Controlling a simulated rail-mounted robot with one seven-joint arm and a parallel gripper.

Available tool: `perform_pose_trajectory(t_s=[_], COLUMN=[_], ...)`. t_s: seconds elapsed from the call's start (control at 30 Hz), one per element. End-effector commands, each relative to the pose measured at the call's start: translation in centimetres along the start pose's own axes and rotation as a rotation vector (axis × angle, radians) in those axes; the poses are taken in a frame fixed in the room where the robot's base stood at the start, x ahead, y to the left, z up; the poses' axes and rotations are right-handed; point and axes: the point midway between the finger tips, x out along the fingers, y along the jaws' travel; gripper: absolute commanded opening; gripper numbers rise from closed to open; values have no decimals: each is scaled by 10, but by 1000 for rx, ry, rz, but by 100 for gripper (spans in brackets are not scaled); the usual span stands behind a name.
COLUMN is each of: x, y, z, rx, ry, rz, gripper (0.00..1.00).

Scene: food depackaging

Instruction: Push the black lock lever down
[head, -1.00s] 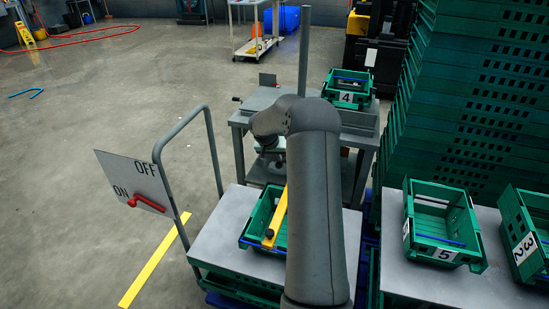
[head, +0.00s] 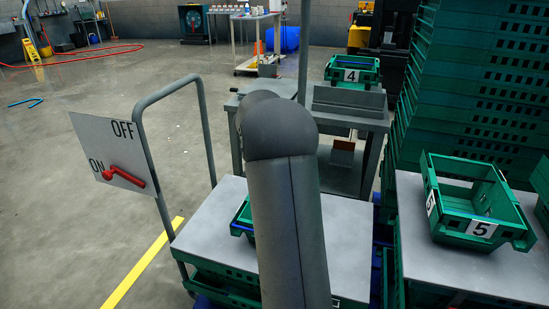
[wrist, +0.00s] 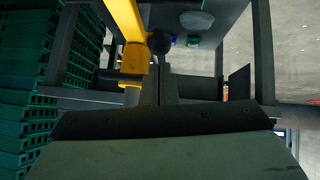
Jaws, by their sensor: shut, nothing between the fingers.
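A dark round knob (wrist: 158,42), which looks like the end of the black lock lever, shows in the wrist view just beyond my fingertips. It stands beside a yellow bar (wrist: 127,20) with a thicker yellow block. My gripper (wrist: 160,72) is shut and empty, its two grey fingers together and pointing at the knob. I cannot tell whether they touch it. In the head view my arm covers the gripper and the lever, in front of the grey workstation table (head: 325,125).
A sign panel (head: 110,150) with a red handle on ON stands at left. Green crate 4 (head: 352,70) is on the workstation's back. Crate 5 (head: 480,215) is on the right table. Tall green crate stacks (head: 465,90) rise at right. Open floor (head: 90,230) lies left.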

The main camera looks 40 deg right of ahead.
Motion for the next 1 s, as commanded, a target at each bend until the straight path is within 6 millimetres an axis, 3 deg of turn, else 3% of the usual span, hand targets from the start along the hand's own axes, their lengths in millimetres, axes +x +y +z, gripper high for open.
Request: perform_pose_trajectory(t_s=[0.03,0.23,1.0], x=[7,10,4], y=[-2,-4,-1], z=[9,15,12], rx=[2,9,15], ry=[17,71,108], rz=[1,6,12], gripper=[0,0,0])
